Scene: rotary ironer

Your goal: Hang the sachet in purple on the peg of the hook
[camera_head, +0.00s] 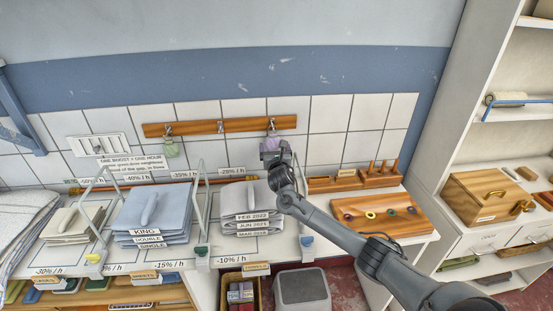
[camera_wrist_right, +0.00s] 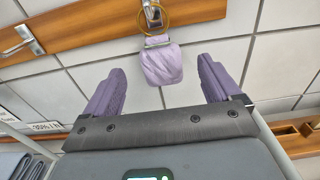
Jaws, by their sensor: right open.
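The purple sachet (camera_wrist_right: 162,65) hangs below a metal hook (camera_wrist_right: 152,14) on the wooden rail in the right wrist view. Its yellow cord loop (camera_wrist_right: 168,24) appears to be around the hook. My right gripper (camera_wrist_right: 162,82) is open, with its two purple fingers apart on either side of the sachet and clear of it. In the head view my right gripper (camera_head: 274,149) is at the wall just below the right end of the rail, and largely covers the sachet there. My left gripper is not in view.
Below stand folded linen stacks (camera_head: 152,213) and thin upright metal frames. A wooden peg block (camera_head: 379,178) is right of my gripper.

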